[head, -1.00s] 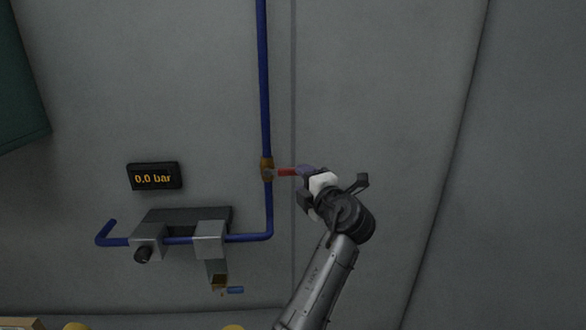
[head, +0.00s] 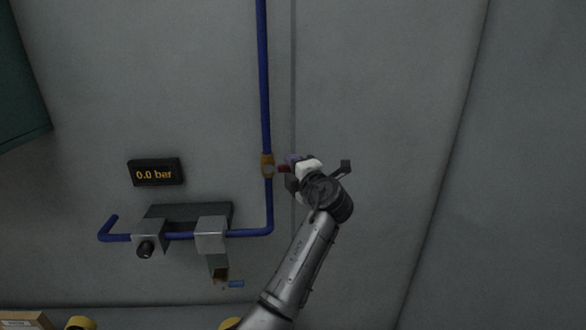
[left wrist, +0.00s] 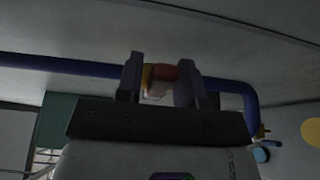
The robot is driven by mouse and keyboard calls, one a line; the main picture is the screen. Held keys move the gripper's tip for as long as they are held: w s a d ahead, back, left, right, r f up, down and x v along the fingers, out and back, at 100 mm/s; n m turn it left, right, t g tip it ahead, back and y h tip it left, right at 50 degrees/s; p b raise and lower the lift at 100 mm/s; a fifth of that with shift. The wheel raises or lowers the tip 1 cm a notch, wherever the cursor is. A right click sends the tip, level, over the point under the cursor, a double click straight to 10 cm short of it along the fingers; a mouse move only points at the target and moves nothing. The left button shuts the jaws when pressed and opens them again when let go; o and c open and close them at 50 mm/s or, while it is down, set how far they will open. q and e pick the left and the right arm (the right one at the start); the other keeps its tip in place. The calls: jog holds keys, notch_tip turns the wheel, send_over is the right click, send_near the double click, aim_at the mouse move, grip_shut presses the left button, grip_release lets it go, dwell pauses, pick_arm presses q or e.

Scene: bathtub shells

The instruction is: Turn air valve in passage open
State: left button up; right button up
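The air valve is a brass body (head: 267,166) on the vertical blue pipe, with a red handle (head: 283,169) pointing right. My left gripper (head: 290,165) is at the handle and hides its outer part. In the left wrist view, its two fingers (left wrist: 160,82) stand apart, with the red handle (left wrist: 163,72) between them and the brass valve body (left wrist: 147,76) beyond. The fingers do not look closed on the handle; whether one touches it I cannot tell. My right gripper is not in view.
A blue pipe (head: 263,80) runs down the grey wall and bends left into a grey block fitting (head: 210,235). A pressure display (head: 155,172) reads 0.0 bar. A cardboard box (head: 25,320) is at the lower left. The wall right of my arm is clear.

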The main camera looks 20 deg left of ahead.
pick_arm(q)
grip_shut()
jog(key=shift+s+a+f+m+t+y+b, duration=0.15)
jog(key=shift+f+m+t+b, duration=0.4)
jog(key=shift+m+b, duration=1)
jog(key=shift+a+f+m+t+y+b, duration=0.15)
jog(key=shift+f+m+t+b, duration=0.45)
jog(key=shift+b, duration=1.5)
jog(key=shift+s+a+f+m+t+y+b, duration=0.2)
jog(key=shift+f+m+b, duration=0.5)
jog(key=shift+m+b, duration=1)
jog(key=shift+w, duration=0.1)
jog(key=shift+o, duration=1.4)
grip_release()
